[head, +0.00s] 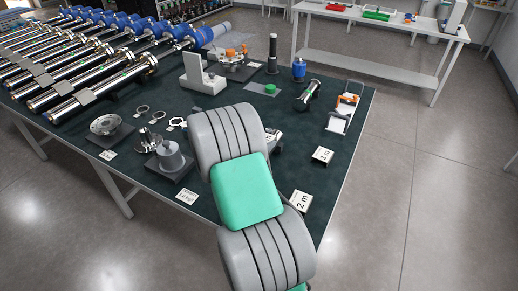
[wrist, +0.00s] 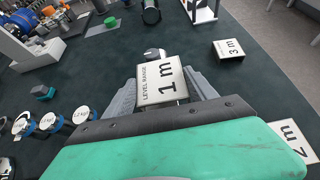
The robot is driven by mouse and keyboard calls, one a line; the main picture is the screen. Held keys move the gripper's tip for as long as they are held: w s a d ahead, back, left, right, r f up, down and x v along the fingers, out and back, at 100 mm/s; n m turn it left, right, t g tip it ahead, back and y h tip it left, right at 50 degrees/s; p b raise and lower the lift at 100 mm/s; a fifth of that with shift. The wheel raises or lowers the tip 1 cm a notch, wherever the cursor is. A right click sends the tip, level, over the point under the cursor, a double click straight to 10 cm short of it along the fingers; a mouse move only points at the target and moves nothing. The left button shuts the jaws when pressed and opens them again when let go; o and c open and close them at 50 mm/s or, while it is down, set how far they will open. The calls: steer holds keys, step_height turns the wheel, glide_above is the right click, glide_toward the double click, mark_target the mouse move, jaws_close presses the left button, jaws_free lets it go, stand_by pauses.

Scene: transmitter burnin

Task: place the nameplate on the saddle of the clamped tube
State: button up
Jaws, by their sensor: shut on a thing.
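A white nameplate (wrist: 150,95) reading "LEVEL RANGE 1 m" is held between the grey fingers of my gripper (wrist: 162,84) in the wrist view. The plate is raised above the dark table, its text facing the camera. In the head view my arm mostly hides the gripper; a small part shows just right of the arm, over the table. A short metal tube with dark ends and a green mark (head: 308,95) stands apart, beyond the gripper; it also shows at the top edge of the wrist view (wrist: 151,13). I cannot make out its saddle or clamp clearly.
A "3 m" plate (head: 322,155) and a "2 m" plate (head: 301,201) lie along the right table edge. A green disc (head: 270,89), a blue-topped bottle (head: 299,69) and a white and orange frame (head: 342,118) stand near the tube. Long metal tubes (head: 85,75) fill the left.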

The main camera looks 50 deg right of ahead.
steer(key=shift+w+a+f, duration=0.1)
steer(key=shift+w+f, duration=0.25)
steer(key=shift+f, duration=1.6)
steer(key=shift+f, duration=0.1)
steer(key=o, duration=1.5)
